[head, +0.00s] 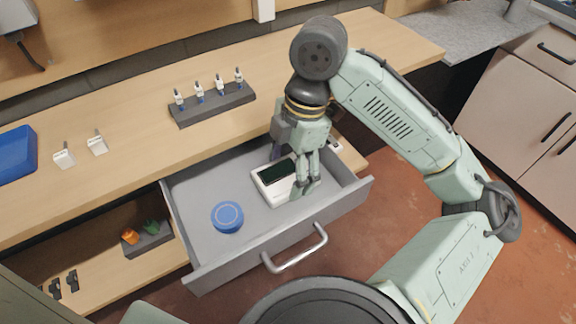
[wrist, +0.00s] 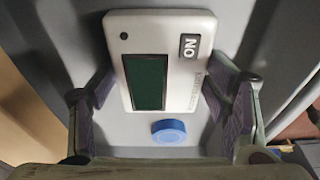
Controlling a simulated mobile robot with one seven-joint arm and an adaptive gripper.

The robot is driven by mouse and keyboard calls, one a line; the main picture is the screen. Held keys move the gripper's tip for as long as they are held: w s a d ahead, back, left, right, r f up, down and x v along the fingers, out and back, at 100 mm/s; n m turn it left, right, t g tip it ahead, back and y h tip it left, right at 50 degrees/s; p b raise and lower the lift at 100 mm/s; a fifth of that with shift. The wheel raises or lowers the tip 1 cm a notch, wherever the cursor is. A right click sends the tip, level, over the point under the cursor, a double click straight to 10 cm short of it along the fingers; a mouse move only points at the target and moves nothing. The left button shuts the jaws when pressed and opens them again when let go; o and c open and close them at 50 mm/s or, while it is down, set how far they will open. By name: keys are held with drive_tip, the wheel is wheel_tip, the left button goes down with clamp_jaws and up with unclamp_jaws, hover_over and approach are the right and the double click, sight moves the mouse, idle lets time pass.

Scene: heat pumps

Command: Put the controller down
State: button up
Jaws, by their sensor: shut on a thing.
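The controller (head: 273,174) is a white box with a dark green screen. It is inside the open grey drawer (head: 196,250), on the right side. In the wrist view the controller (wrist: 178,75) lies between the two fingers, with a dark "ON" label at one end. My gripper (head: 305,187) points down into the drawer and is shut on the controller. The fingers (wrist: 160,88) grip it from both sides. I cannot tell whether its underside touches the drawer floor.
A blue round object (head: 227,216) sits in the drawer, left of the controller; it also shows in the wrist view (wrist: 168,132). The drawer handle (head: 294,250) sticks out in front. A dark rack (head: 212,106) with several small items stands on the wooden counter (head: 130,120).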

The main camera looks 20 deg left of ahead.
drive_tip(key=shift+f, duration=0.15)
drive_tip(key=o, duration=1.2)
drive_tip(key=r, duration=0.4)
drive_tip(key=w+d+r, duration=0.1)
drive_tip(key=r, duration=0.7)
drive_tip(key=shift+w+d, duration=0.2)
drive_tip(key=shift+w, duration=0.2)
drive_tip(key=shift+s, duration=0.1)
